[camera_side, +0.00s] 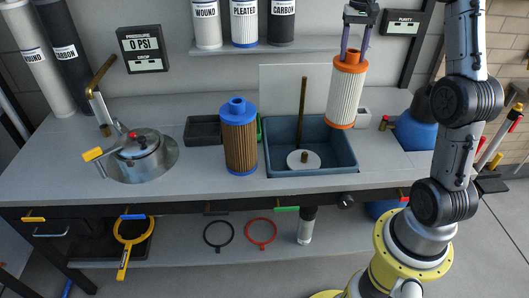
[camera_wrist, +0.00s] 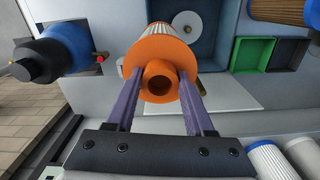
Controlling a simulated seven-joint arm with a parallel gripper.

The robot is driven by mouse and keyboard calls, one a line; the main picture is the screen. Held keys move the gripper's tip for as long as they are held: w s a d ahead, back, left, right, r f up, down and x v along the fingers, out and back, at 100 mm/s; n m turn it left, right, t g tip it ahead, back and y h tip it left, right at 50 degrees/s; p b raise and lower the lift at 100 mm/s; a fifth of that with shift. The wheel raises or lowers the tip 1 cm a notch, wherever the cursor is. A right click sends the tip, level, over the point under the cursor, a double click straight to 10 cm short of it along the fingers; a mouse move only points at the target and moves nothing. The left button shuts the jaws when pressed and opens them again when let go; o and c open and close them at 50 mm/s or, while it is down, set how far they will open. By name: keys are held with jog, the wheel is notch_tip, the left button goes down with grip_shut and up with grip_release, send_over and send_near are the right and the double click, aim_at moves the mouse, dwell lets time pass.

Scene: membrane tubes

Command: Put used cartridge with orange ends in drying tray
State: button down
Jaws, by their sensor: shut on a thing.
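The cartridge with orange ends (camera_side: 345,95) has a white pleated body and hangs nearly upright, slightly tilted, above the right part of a blue-grey tub (camera_side: 290,171). My gripper (camera_side: 355,50) is shut on its upper orange end. In the wrist view, the purple fingers of my gripper (camera_wrist: 159,78) stand on both sides of the orange end (camera_wrist: 150,55) with its round neck. A dark shallow tray (camera_side: 203,130) lies left of the tub, and a green tray (camera_wrist: 253,54) shows beside it in the wrist view. I cannot tell which one is the drying tray.
A brown cartridge with blue ends (camera_side: 239,140) stands left of the tub. A brass post (camera_side: 302,105) and a white disc (camera_side: 303,160) are in the tub. A metal pot (camera_side: 138,148) is at left. A shelf (camera_side: 260,48) holds several cartridges.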

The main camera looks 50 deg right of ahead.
jog(key=shift+s+d+r+n, duration=0.15)
jog(key=shift+s+r+n, duration=0.15)
jog(key=shift+s+r, duration=0.15)
jog(key=shift+s+r+n, duration=0.15)
jog(key=shift+r+n, duration=0.05)
jog(key=shift+n, duration=0.1)
jog(key=shift+s+a+r+n, duration=0.15)
jog(key=shift+s+a+n, duration=0.15)
jog(key=shift+n, duration=0.4)
